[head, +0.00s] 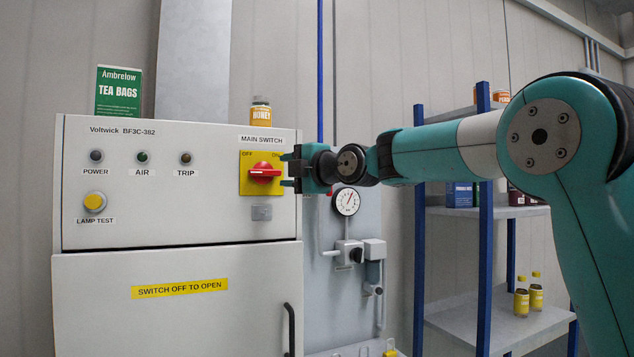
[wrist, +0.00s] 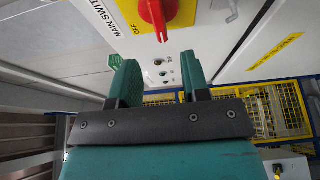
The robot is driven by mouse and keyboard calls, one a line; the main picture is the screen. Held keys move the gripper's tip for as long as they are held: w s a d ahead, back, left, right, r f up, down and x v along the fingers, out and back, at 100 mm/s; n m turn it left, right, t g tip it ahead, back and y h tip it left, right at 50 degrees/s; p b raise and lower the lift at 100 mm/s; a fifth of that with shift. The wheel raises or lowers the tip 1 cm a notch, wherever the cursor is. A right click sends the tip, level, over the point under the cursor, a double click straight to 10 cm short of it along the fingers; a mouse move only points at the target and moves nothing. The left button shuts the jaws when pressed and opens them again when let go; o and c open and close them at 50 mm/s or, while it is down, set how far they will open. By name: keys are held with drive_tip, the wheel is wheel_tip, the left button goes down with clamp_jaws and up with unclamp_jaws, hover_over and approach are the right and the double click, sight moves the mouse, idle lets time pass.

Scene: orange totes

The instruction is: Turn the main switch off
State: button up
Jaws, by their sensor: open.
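The main switch (head: 265,172) is a red rotary handle on a yellow plate (head: 246,187) at the upper right of the grey cabinet's panel. Its handle lies roughly level, with the OFF label at the plate's upper left and ON at the upper right, partly hidden. My gripper (head: 288,169) is open at the plate's right edge, its fingers pointing at the handle. In the wrist view the red handle (wrist: 154,14) shows at the top, beyond the gap between my two open fingers (wrist: 160,72). Nothing is between them.
The grey cabinet (head: 180,225) has indicator lamps, a yellow lamp-test button (head: 95,202) and a door handle (head: 289,328). A honey jar (head: 260,112) and a tea box (head: 118,92) stand on top. A gauge (head: 346,201) and valves are right of it, below my arm.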

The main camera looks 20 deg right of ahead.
drive_tip(key=b+v, duration=0.2)
drive_tip(key=v, duration=0.7)
drive_tip(key=s+a+f+m+g+p, duration=0.6)
drive_tip(key=s+a+f+m+g, duration=0.4)
drive_tip(key=s+f, duration=0.55)
drive_tip(key=s+f+m+g+h+p, duration=0.1)
drive_tip(key=s+f+m+g, duration=0.1)
drive_tip(key=s+f, duration=0.3)
drive_tip(key=s+a+f+m+g+h+p, duration=0.1)
drive_tip(key=s+f+m+g, duration=0.2)
drive_tip(key=s, duration=0.9)
wheel_tip(320, 180, down, 2)
drive_tip(key=shift+s+f+m+g+h, duration=0.2)
drive_tip(key=shift+s+m+g+h, duration=0.1)
drive_tip(key=shift+g, duration=0.5)
drive_tip(key=shift+w+a, duration=0.1)
drive_tip(key=shift+a, duration=0.05)
drive_tip(key=shift+c, duration=0.4)
